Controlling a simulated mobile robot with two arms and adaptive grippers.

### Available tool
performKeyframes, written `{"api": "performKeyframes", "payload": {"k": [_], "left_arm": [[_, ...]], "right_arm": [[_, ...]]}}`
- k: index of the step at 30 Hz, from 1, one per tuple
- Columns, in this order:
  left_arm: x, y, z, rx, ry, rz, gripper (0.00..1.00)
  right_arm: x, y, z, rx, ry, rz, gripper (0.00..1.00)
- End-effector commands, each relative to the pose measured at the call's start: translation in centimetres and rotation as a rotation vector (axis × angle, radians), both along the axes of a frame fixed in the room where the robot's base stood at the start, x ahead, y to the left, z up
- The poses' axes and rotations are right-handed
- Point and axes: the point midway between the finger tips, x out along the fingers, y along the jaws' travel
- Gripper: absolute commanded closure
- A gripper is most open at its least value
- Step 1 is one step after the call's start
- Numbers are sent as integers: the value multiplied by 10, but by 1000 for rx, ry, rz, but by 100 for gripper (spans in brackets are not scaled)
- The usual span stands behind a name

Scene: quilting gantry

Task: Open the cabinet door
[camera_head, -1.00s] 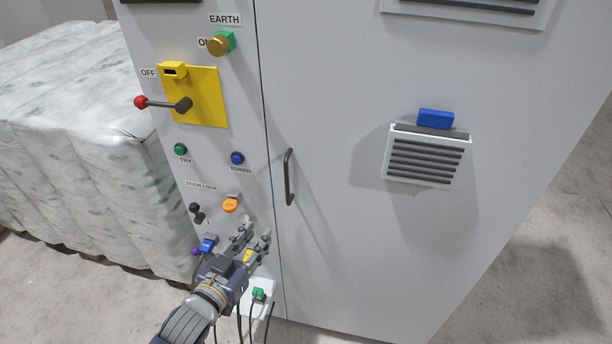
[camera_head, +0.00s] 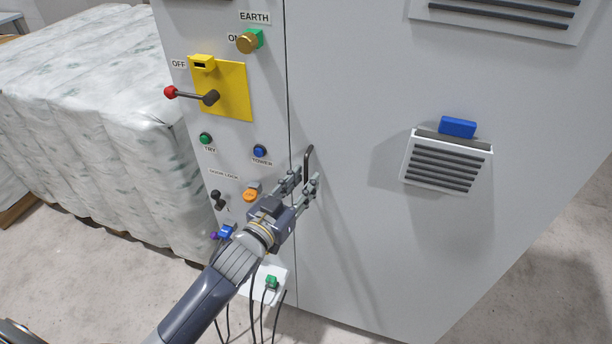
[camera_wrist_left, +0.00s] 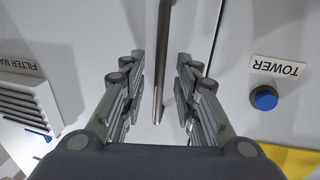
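The grey cabinet door (camera_head: 370,90) is shut, with a thin dark seam along its left edge. Its dark bar handle (camera_head: 308,164) stands upright near that seam. My left gripper (camera_head: 304,183) is at the lower part of the handle in the head view. In the left wrist view the gripper (camera_wrist_left: 158,85) is open, and the handle (camera_wrist_left: 162,60) lies between its two fingers with a gap on both sides. The fingers do not appear to touch the handle. My right gripper is not in either view.
Left of the seam is a panel with a yellow switch plate (camera_head: 236,95), a red-knobbed lever (camera_head: 171,92), a blue TOWER button (camera_head: 260,150) and an orange knob (camera_head: 250,194). A vent (camera_head: 446,162) juts from the door. Wrapped bales (camera_head: 95,130) stand at left.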

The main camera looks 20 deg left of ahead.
Motion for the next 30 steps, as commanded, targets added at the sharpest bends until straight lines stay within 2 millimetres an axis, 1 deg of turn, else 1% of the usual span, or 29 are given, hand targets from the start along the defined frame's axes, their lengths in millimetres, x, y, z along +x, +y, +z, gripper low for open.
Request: {"api": "performKeyframes", "payload": {"k": [1, 6, 15, 16, 17, 18, 19, 20, 30], "left_arm": [[5, -2, 1, 0, -1, 0, 71], [15, -4, 0, 0, 0, -1, 71], [16, -4, 0, 0, 0, -1, 71], [16, -4, 0, 0, 0, -1, 76], [16, -4, 0, 0, 0, -1, 83], [16, -4, 0, 0, 0, -1, 92], [16, -4, 0, 0, 0, -1, 98], [16, -4, 0, 0, 0, -1, 100], [17, -6, -1, -1, 1, -1, 100]], "right_arm": [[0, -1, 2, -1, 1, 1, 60], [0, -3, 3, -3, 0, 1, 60], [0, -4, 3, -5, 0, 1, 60], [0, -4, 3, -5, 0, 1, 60], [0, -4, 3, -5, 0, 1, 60], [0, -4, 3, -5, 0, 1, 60], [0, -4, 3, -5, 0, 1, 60], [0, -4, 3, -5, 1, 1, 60], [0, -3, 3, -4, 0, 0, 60]]}}
